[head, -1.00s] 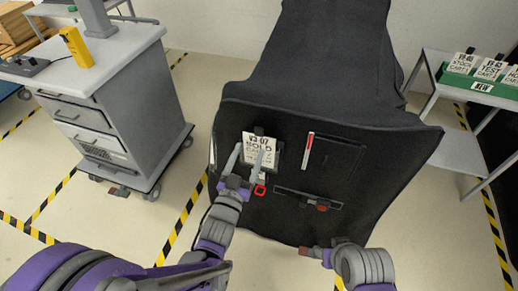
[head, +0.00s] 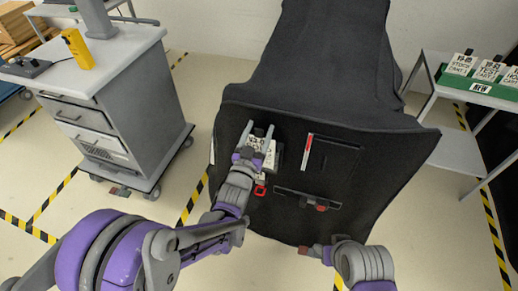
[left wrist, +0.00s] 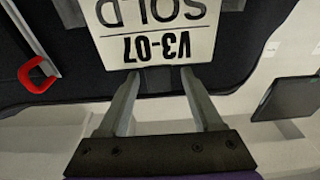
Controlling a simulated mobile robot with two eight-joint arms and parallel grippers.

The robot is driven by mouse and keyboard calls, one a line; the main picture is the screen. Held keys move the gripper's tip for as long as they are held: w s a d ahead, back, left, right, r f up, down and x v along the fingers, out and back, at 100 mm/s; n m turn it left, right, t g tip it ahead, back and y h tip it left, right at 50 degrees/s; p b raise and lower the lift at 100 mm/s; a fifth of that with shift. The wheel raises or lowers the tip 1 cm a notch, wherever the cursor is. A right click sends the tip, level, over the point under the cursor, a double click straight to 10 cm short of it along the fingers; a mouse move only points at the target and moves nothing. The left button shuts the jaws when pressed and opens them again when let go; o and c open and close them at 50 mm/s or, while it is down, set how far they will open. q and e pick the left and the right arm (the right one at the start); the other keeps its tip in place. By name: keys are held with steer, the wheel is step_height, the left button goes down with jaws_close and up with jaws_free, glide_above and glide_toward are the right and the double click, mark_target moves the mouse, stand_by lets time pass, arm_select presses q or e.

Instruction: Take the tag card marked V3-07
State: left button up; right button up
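The white tag card (left wrist: 155,32) marked V3-07 and SOLD appears upside down in the left wrist view. It also shows in the head view (head: 271,156), in a dark holder on the front of the black-covered cart, partly hidden by my left gripper. My left gripper (head: 259,128) is in front of the card with its fingers apart.
The black cover (head: 330,60) drapes the cart. A green box (head: 470,82) of other cards stands on the right-hand shelf. A grey drawer cart (head: 110,100) is at left.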

arm_select(q)
steer(key=c, duration=0.9)
jaws_close()
steer(key=shift+r, duration=0.15)
